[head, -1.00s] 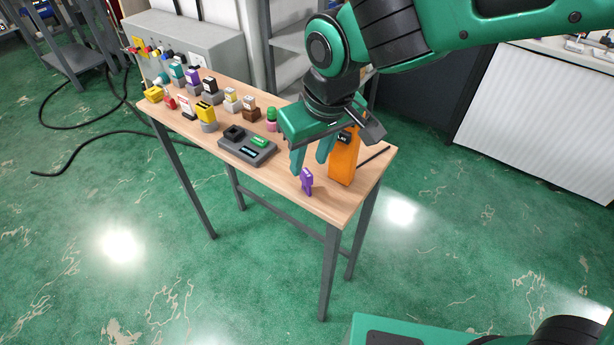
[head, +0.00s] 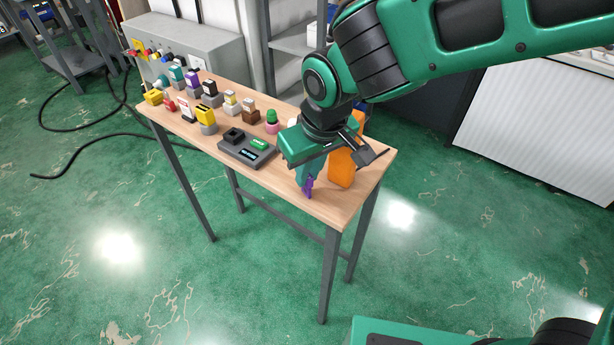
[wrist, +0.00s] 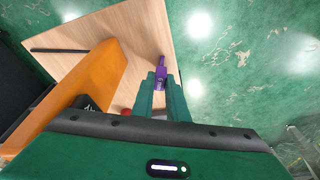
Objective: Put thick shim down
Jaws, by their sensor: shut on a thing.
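The purple piece (head: 308,188), which I take to be the thick shim, is at the near right end of the wooden table (head: 325,208). My gripper (head: 306,180) points down and is shut on it. In the wrist view the purple piece (wrist: 160,78) shows between and beyond the tips of the two green fingers (wrist: 160,82). I cannot tell whether its lower end touches the tabletop. My gripper and wrist hide part of the table behind it.
An orange box (head: 342,167) stands just right of my gripper, with a dark thin rod (wrist: 60,50) beyond it. Several coloured blocks stand further left. The table's front edge is close.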

